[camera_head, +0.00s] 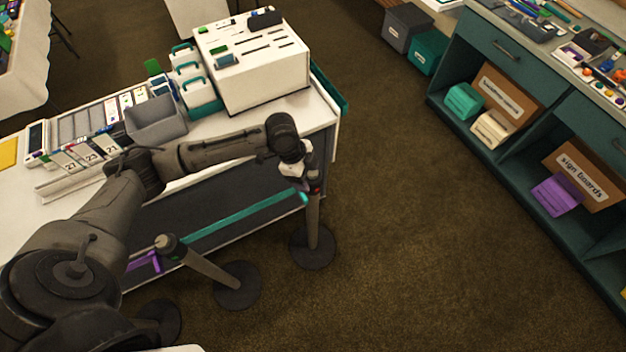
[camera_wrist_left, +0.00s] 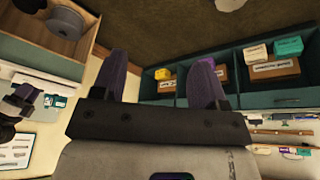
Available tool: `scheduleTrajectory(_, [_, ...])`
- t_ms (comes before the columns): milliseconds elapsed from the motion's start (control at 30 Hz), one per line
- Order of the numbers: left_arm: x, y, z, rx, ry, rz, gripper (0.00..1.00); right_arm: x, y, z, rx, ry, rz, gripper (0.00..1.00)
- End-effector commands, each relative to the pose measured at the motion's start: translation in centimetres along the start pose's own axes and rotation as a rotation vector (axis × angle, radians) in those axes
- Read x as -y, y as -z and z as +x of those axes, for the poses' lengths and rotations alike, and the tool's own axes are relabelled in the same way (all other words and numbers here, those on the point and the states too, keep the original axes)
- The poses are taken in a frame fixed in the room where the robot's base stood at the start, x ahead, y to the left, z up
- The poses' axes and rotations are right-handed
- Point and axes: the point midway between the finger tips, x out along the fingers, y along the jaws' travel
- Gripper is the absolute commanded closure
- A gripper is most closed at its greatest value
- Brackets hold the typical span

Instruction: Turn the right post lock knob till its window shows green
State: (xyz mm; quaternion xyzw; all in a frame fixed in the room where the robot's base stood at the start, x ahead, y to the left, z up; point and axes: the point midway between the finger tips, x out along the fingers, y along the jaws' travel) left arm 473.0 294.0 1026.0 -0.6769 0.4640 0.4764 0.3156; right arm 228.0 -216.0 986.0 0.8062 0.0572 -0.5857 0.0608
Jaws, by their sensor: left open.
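The right post (camera_head: 313,222) stands upright on a round dark base (camera_head: 312,258) past the table's corner. A small reddish spot shows near its top, but I cannot make out the lock knob or its window clearly. My left gripper (camera_head: 303,182) is at the post's top, partly covering it. Whether it touches the post I cannot tell. In the left wrist view the two fingers (camera_wrist_left: 162,80) are apart with nothing visible between them. A teal belt (camera_head: 250,212) runs towards the right post. The left post (camera_head: 205,264) looks tilted. My right gripper is not in view.
The white table (camera_head: 318,116) carries a white slotted box (camera_head: 262,85), a grey bin (camera_head: 156,120) and card racks. A teal shelf unit (camera_head: 478,62) with labelled boxes stands at the right. The carpet (camera_head: 430,230) between is clear.

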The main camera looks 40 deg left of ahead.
Motion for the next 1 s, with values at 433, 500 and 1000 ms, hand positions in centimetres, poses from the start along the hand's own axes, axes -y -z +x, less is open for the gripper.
scheduleTrajectory(433, [7.6, -5.4, -3.8, -0.037, 0.028, -0.029, 0.33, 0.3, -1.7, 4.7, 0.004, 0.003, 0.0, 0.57])
scheduleTrajectory(500, [7.8, -5.5, -3.3, -0.039, 0.027, -0.031, 0.33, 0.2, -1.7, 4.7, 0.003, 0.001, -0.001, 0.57])
scheduleTrajectory(1000, [8.0, -5.1, 5.5, -0.039, 0.027, -0.031, 0.33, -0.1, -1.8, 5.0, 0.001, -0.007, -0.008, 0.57])
